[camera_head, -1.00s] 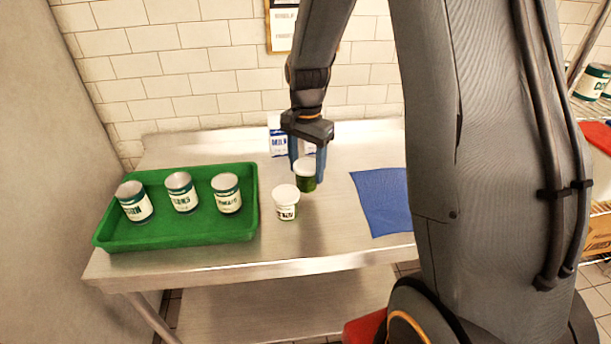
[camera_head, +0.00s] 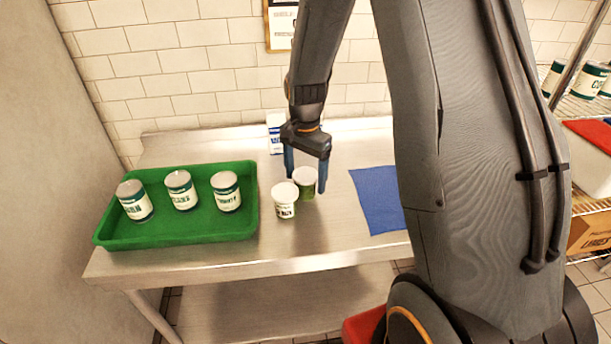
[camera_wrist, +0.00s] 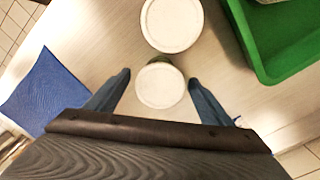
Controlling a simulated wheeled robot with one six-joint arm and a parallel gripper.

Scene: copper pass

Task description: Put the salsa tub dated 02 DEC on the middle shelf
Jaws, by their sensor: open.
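A white-lidded tub with greenish sides (camera_head: 307,191) stands on the steel table, and its round lid shows in the wrist view (camera_wrist: 160,88). My gripper (camera_head: 305,180) is open, pointing down, with one finger on each side of this tub; a gap shows beside the lid. A second white-lidded tub (camera_head: 285,204) stands close beside it, nearer the front left, and its lid also shows in the wrist view (camera_wrist: 172,24). Its label is too small to read; I can read no date on either tub. A wire shelf rack (camera_head: 590,112) stands at the right, partly hidden by my arm.
A green tray (camera_head: 150,236) with three cans is at the left of the table. A blue cloth (camera_head: 378,200) lies to the right. A milk carton (camera_head: 275,134) stands behind my gripper. The rack holds cans (camera_head: 590,80), a red item (camera_head: 592,133) and a cardboard box (camera_head: 590,233).

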